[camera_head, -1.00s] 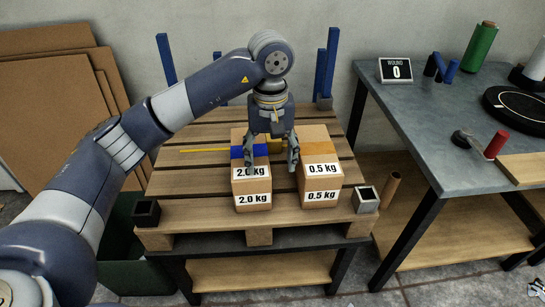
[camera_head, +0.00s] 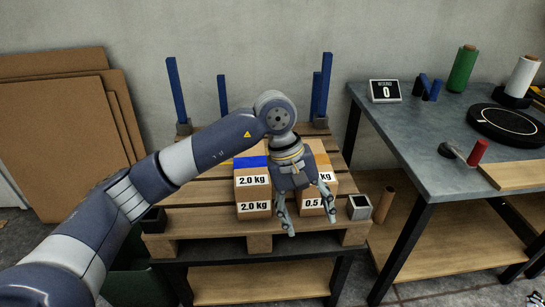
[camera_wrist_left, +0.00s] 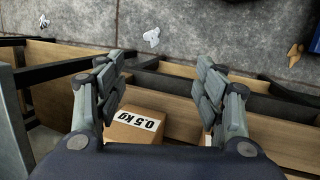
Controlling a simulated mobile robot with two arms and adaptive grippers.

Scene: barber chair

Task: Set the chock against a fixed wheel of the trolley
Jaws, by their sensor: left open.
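Neither a chock nor a trolley with wheels can be made out in these views. My left gripper (camera_head: 308,220) is open and empty, fingers pointing down, at the front of a wooden pallet. It is in front of a 0.5 kg box (camera_head: 321,160) and partly hides it. That box also shows between and below the fingers in the left wrist view (camera_wrist_left: 133,128). A 2.0 kg box (camera_head: 253,196) with a blue strip on top stands left of it.
The slatted pallet (camera_head: 190,220) has blue posts (camera_head: 174,88) at the back. A grey table (camera_head: 420,135) at right holds rolls and a display. Cardboard sheets (camera_head: 60,125) lean on the wall at left. Small scraps (camera_wrist_left: 152,37) lie on the floor.

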